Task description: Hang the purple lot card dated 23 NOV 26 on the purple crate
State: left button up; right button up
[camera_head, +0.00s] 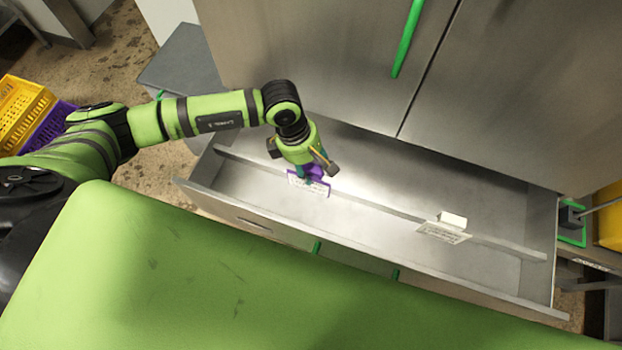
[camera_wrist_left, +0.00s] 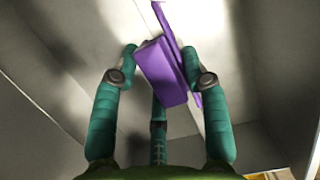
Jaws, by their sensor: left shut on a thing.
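A purple lot card (camera_head: 308,188) with a white printed face is in the open drawer, at the left gripper; its text is too small to read. In the left wrist view the purple card (camera_wrist_left: 167,75) sits between the fingertips. My left gripper (camera_head: 313,172) is shut on it, pointing down into the drawer. It also shows in the left wrist view (camera_wrist_left: 165,68). A purple crate (camera_head: 48,128) stands at the far left, beside a yellow crate and partly hidden by my arm. My right gripper is not in view.
The open steel drawer (camera_head: 375,170) has a lengthwise divider rail. A white card (camera_head: 445,228) stands on the rail to the right. A yellow crate (camera_head: 22,108) is at the far left. Cabinet doors with a green handle (camera_head: 407,38) rise behind the drawer. A grey bin (camera_head: 183,65) stands left of the cabinet.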

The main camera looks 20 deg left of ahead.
pick_arm(q)
jog(key=shift+r+p, duration=0.3)
jog(key=shift+r, duration=0.35)
jog(key=s+r+p, duration=0.2)
jog(key=s+p, duration=0.1)
jog(key=s, duration=0.4)
jog(key=shift+a, duration=0.15)
dwell(0.3)
